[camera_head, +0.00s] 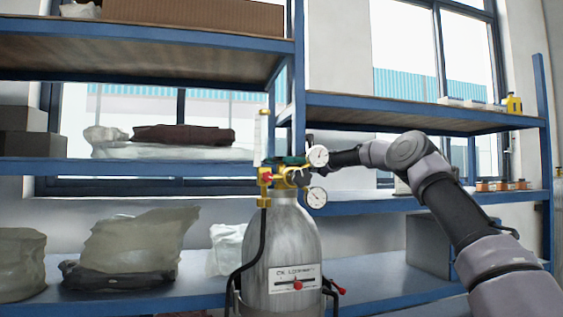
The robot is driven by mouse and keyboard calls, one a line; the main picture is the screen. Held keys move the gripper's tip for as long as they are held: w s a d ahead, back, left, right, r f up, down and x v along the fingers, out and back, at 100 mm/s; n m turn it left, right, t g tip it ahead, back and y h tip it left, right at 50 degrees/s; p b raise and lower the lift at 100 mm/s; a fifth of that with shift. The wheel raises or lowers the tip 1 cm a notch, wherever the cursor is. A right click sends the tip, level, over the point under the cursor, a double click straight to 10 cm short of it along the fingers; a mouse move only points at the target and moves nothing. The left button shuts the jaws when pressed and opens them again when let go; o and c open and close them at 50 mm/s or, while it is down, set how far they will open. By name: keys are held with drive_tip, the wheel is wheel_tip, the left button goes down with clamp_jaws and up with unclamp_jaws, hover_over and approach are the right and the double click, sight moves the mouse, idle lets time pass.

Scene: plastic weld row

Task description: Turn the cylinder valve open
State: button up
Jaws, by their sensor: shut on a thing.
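A grey gas cylinder (283,252) stands upright in front of the shelving, with a white label on its lower body. Its brass valve and regulator (266,178) sit on top, with two round white-faced gauges, the upper one (318,156) and the lower one (317,197). A green part (291,160), which looks like the valve's handwheel, shows at the top. My arm reaches in from the right, and my gripper (302,176) is at the valve head, shut on the valve. The gauges and fittings partly hide its fingers, so the exact contact is unclear.
Blue-framed shelves (230,168) run behind the cylinder, holding wrapped bundles, sacks (140,242) and boxes. Dark hoses (252,250) hang from the regulator. A yellow bottle (514,104) stands on the upper right shelf.

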drive_tip(key=o, duration=1.4)
drive_tip(key=shift+c, duration=0.2)
drive_tip(key=v, duration=0.7)
drive_tip(key=shift+w, duration=0.25)
drive_tip(key=shift+d, duration=0.15)
